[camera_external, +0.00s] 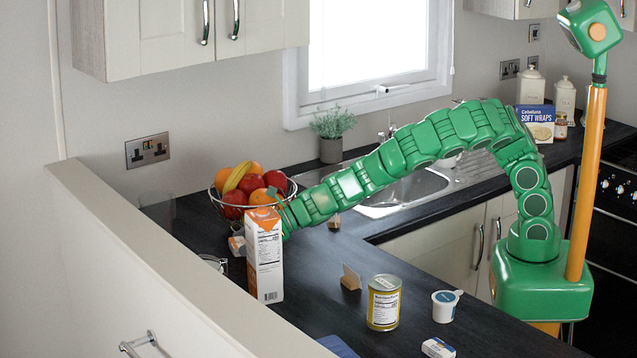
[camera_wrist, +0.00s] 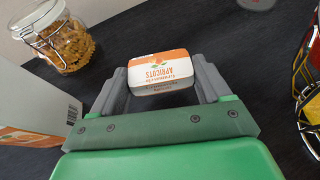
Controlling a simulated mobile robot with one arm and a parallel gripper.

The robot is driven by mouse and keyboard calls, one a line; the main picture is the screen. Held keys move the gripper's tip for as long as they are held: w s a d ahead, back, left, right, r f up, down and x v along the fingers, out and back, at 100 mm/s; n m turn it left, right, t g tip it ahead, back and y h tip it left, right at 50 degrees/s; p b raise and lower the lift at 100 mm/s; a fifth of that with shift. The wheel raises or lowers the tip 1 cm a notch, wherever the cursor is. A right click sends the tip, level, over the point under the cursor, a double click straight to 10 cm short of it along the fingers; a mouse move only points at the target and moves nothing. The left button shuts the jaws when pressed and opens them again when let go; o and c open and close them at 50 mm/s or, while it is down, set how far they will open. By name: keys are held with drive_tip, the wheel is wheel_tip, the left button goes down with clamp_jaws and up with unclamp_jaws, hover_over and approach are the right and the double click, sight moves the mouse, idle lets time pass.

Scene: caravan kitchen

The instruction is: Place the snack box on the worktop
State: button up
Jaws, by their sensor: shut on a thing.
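The snack box is a small white and orange box marked "APRICOTS" (camera_wrist: 160,72). In the wrist view it sits between the two grey fingers of my gripper (camera_wrist: 161,84), which is shut on it. In the external view a white and orange bit of the box (camera_external: 237,245) shows just left of the tall carton, which hides most of my gripper. The dark worktop (camera_external: 320,275) lies beneath. I cannot tell whether the box touches the worktop or is held just above it.
A tall orange and white carton (camera_external: 264,254) stands close beside my gripper. A wire fruit basket (camera_external: 213,199) is behind it. A glass jar (camera_wrist: 62,42) stands nearby. A yellow can (camera_external: 384,303) and white cup (camera_external: 445,306) stand nearer the front.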

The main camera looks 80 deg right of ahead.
sight(244, 265)
drive_tip(key=shift+w+f, duration=0.45)
drive_tip(key=shift+f, duration=1.65)
drive_tip(key=shift+f, duration=0.1)
drive_tip(key=o, duration=1.1)
drive_tip(key=shift+a, duration=0.1)
drive_tip(key=shift+v, duration=6.05)
drive_tip(key=shift+w, duration=0.1)
